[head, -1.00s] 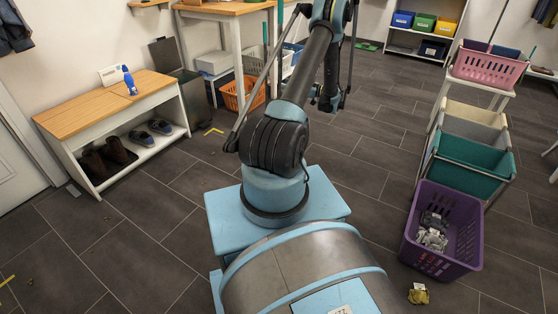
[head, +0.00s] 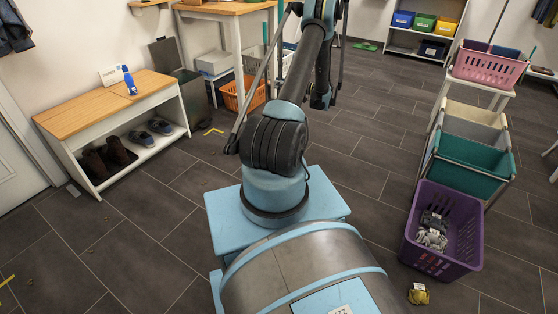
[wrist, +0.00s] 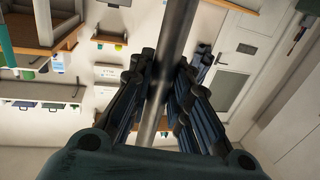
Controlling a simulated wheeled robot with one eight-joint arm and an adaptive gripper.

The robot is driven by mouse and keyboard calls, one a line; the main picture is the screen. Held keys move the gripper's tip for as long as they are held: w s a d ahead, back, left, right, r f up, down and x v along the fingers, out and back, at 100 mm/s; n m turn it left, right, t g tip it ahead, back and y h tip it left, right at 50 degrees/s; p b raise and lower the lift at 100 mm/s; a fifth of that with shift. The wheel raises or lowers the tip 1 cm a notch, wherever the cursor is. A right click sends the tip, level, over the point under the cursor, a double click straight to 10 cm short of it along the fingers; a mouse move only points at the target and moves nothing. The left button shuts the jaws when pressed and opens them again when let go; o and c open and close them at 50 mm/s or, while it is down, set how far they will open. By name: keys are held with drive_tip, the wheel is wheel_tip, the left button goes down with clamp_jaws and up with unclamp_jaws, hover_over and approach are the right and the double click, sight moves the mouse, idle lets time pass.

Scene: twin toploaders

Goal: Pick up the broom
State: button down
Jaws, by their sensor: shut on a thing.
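The broom shows in the wrist view as a smooth grey handle (wrist: 177,28) that runs up and down the picture between my dark fingers. My gripper (wrist: 163,66) is shut on this handle, with a finger on either side. The broom's head is not visible in the wrist view. In the head view my gripper cannot be made out behind my arm, and I cannot tell whether any thin pole beside the arm is the broom.
A wooden-topped bench (head: 108,99) with shoes below stands at the left. An orange basket (head: 242,95) sits under the table (head: 226,7). At the right are a purple basket (head: 468,236), a teal bin (head: 470,163) and a pink basket (head: 486,68). The middle floor is clear.

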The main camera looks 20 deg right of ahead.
sight(280, 65)
drive_tip(key=shift+r, duration=5.05)
drive_tip(key=shift+w+a, duration=0.1)
